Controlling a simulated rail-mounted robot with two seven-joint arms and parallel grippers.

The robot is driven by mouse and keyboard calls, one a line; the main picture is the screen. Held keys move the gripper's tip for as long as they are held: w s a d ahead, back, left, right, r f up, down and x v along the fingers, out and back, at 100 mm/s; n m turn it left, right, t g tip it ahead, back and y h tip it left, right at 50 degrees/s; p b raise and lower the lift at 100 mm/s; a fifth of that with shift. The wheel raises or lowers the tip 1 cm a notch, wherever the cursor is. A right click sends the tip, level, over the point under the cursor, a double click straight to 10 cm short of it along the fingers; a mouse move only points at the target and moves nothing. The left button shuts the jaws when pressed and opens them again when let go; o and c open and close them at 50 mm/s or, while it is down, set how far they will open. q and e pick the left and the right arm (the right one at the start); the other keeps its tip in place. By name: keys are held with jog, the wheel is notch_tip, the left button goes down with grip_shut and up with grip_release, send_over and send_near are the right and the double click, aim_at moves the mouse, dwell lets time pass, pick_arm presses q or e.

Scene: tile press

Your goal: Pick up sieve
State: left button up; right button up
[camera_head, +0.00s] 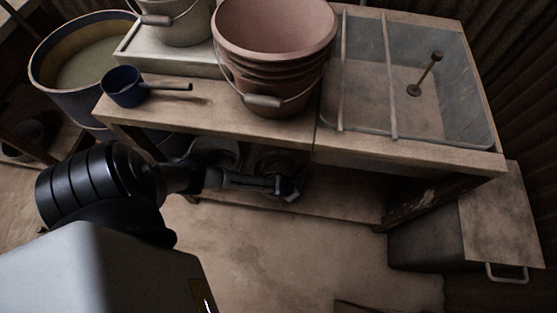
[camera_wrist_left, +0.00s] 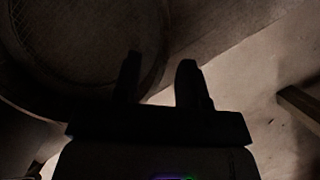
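A round sieve (camera_wrist_left: 75,40) with a dark mesh fills the upper left of the left wrist view, in deep shadow. My left gripper (camera_wrist_left: 160,60) has its two fingers apart, with the sieve's curved rim showing between and beyond them. I cannot tell whether the fingers touch the rim. In the head view my left gripper (camera_head: 287,187) reaches under the front edge of the table, by the lower shelf. There the sieve is hard to make out among dark round shapes. My right gripper is not in view.
The wooden table (camera_head: 220,115) above carries a reddish bucket (camera_head: 275,65), a dark blue dipper (camera_head: 124,88) and a sunken basin (camera_head: 460,115) with a plunger-like tool (camera_head: 426,72). A large tub (camera_head: 60,95) stands left, a box (camera_head: 430,245) right.

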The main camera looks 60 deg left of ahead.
pick_arm(q)
jog(key=shift+b+x, duration=1.95)
jog(key=shift+x, duration=0.7)
jog(key=shift+c, duration=0.3)
jog(key=shift+d, duration=0.1)
grip_shut()
